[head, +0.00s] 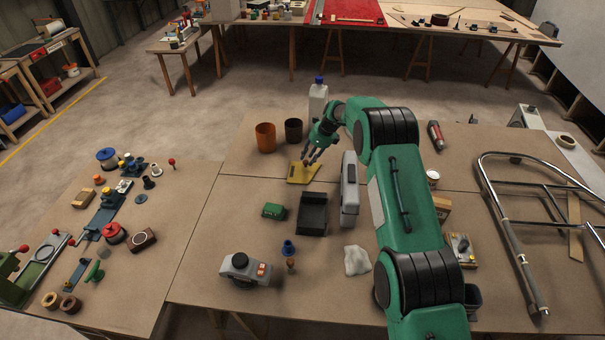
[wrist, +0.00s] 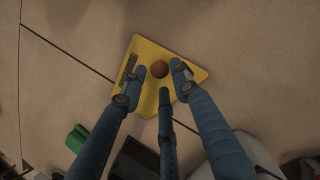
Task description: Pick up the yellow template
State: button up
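The yellow template (head: 303,173) is a flat plate lying on the brown table, beyond a dark tray. The fingers hide parts of the template. I cannot tell their exact height above it.
An orange cup (head: 265,137), a dark cup (head: 293,131) and a white bottle (head: 318,100) stand behind the template. The dark tray (head: 312,214), a grey upright case (head: 349,189) and a green block (head: 273,211) are nearer. Bare table lies left of the template.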

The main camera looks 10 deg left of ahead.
aim_at(305, 171)
jog(key=shift+x, duration=1.5)
jog(key=shift+c, duration=0.2)
grip_shut()
